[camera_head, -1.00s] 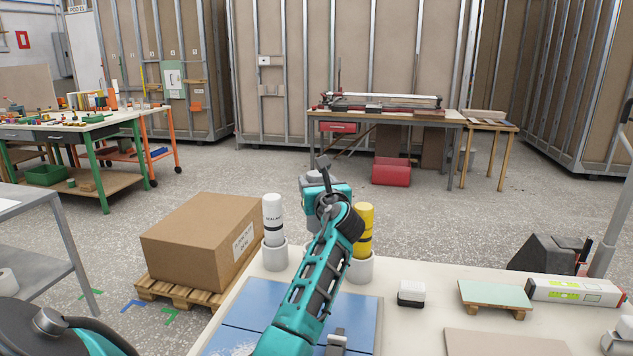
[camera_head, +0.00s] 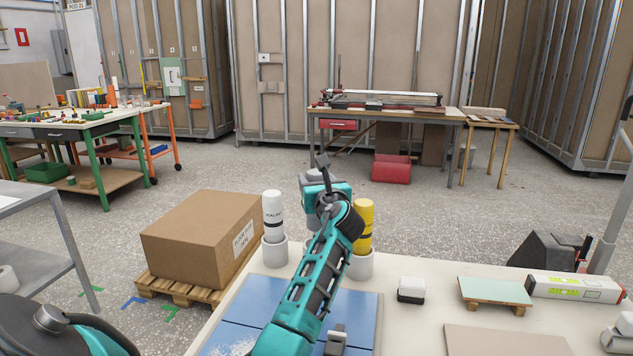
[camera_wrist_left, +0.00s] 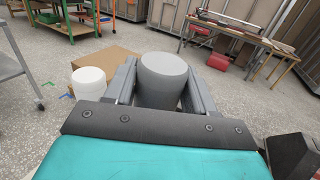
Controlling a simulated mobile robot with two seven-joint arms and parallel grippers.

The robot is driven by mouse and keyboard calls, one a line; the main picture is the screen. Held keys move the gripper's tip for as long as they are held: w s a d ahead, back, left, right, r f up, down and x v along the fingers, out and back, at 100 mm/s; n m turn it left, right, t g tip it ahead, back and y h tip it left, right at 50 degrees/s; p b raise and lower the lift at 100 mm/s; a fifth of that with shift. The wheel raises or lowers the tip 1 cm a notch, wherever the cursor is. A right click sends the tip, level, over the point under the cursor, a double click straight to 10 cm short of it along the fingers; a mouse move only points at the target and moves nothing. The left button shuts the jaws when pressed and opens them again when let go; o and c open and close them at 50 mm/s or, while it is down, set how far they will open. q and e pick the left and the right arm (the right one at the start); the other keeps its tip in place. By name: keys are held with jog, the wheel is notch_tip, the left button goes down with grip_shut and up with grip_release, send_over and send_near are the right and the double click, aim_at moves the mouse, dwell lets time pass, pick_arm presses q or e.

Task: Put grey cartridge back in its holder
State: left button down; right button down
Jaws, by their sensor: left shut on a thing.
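My left gripper (camera_head: 322,174) is shut on the grey cartridge, above the far edge of the worktable. In the left wrist view the grey cartridge (camera_wrist_left: 163,78) stands between the two fingers, its round top facing the camera. In the head view the gripper and arm mostly hide it. A white cartridge (camera_head: 273,215) stands in a white cup holder (camera_head: 274,254) to the left; its top shows in the left wrist view (camera_wrist_left: 89,82). A yellow cartridge (camera_head: 364,222) stands in another cup (camera_head: 361,267) to the right. My arm hides most of the space between these cups. My right gripper is out of view.
The worktable (camera_head: 420,322) carries blue tiles (camera_head: 242,313), a small white-and-black block (camera_head: 411,290), a pale green board (camera_head: 495,291) and a long white box (camera_head: 575,288). A cardboard box (camera_head: 195,240) sits on a pallet beyond the table's left edge.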

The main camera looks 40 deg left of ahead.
pick_arm(q)
jog(key=shift+f+b, duration=1.45)
jog(key=shift+f, duration=1.55)
dwell(1.2)
grip_release()
jog(key=shift+f, duration=0.15)
dwell(0.4)
notch_tip(320, 180, up, 4)
jog(key=p, duration=0.5)
jog(key=shift+r, duration=1.05)
